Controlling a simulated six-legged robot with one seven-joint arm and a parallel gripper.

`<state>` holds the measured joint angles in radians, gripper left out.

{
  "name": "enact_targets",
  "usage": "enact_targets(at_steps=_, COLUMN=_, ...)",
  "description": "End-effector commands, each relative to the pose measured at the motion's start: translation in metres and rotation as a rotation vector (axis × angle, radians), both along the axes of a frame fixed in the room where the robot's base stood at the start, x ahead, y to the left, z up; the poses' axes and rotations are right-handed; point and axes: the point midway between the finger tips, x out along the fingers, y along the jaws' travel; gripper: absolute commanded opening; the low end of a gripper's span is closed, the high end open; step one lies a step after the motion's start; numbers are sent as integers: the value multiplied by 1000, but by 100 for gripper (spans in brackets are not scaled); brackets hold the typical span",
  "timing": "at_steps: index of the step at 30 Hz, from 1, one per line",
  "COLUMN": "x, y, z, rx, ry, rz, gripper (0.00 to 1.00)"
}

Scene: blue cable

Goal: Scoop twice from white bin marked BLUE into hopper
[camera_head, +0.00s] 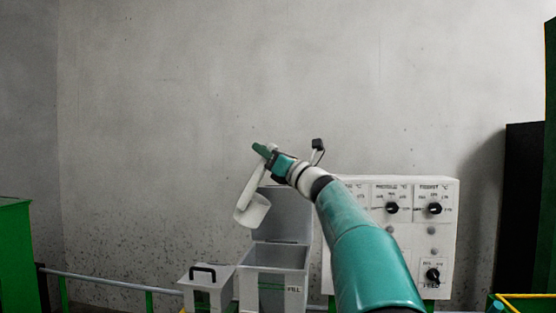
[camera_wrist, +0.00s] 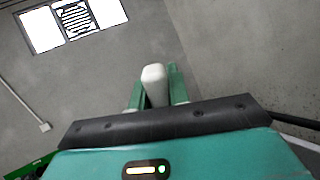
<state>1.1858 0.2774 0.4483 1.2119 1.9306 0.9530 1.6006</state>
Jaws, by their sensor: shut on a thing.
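My gripper (camera_head: 264,151) is shut on the handle of a white scoop (camera_head: 254,211). The scoop hangs down and to the left from the fingers, its cup tilted, above and left of an open grey-white bin (camera_head: 273,256). In the wrist view the two green fingers of my gripper (camera_wrist: 155,92) close on the white handle end (camera_wrist: 154,86); the scoop's cup is hidden there. The bin has its lid raised at the back and a label that reads FILL. A smaller white box (camera_head: 205,288) with a black handle stands left of it. I cannot read a BLUE mark or see the scoop's contents.
A white control panel (camera_head: 448,225) with black knobs stands right of the bin, partly behind my arm. A grey rail (camera_head: 110,281) runs along the front left. Green structures stand at the far left (camera_head: 16,250) and right edges. The wall behind is bare.

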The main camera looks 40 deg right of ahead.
Motion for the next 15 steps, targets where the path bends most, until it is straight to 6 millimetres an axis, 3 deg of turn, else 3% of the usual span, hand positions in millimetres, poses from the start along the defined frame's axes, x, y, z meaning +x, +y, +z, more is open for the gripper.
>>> enact_targets(at_steps=15, x=48, y=37, z=-4, rx=-245, ry=315, rz=3, gripper=0)
